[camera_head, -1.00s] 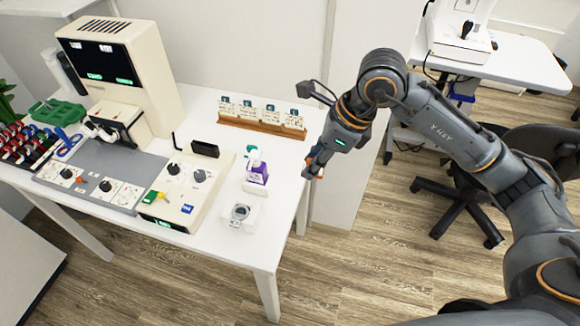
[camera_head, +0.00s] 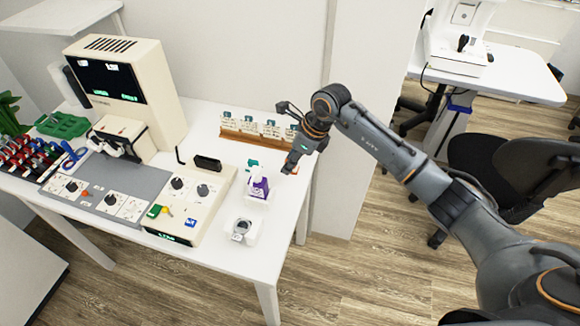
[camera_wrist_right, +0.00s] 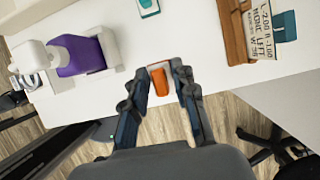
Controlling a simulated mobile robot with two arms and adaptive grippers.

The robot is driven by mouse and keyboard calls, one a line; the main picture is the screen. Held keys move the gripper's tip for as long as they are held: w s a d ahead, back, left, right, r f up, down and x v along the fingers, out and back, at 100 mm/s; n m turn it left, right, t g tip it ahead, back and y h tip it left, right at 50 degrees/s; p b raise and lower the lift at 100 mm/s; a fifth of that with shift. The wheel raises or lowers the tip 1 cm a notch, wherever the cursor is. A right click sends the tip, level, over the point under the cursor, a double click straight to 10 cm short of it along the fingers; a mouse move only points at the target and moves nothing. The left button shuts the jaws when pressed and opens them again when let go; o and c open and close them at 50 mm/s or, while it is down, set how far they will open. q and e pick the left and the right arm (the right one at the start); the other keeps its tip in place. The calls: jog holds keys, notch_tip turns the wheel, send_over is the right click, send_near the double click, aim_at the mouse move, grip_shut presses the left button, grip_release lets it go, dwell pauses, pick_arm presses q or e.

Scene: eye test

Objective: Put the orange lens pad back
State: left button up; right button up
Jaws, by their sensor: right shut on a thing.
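My right gripper (camera_head: 290,166) is over the right end of the white table, to the right of the purple and white bottle. It is shut on the orange lens pad (camera_wrist_right: 159,82), which shows between its fingertips in the right wrist view, with a pale part at its top. The pad cannot be made out in the head view. A wooden rack (camera_head: 262,137) with several labelled white cards stands behind the gripper at the back of the table. The rack also shows at the upper right of the wrist view (camera_wrist_right: 231,32). My left gripper is not in view.
The purple and white bottle (camera_head: 258,188) and a small white device (camera_head: 241,231) stand left of the gripper. A cream control box (camera_head: 190,205) and a tall machine (camera_head: 130,85) are further left. The white table (camera_head: 284,215) is clear near its right edge.

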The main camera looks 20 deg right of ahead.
jog(key=shift+w+f, duration=0.25)
jog(key=shift+f, duration=0.1)
notch_tip(320, 180, down, 2)
jog(key=shift+f+p, duration=0.15)
jog(key=shift+p, duration=0.5)
jog(key=shift+f, duration=0.25)
jog(key=shift+f, duration=0.25)
jog(key=o, duration=1)
jog(key=shift+r, duration=0.1)
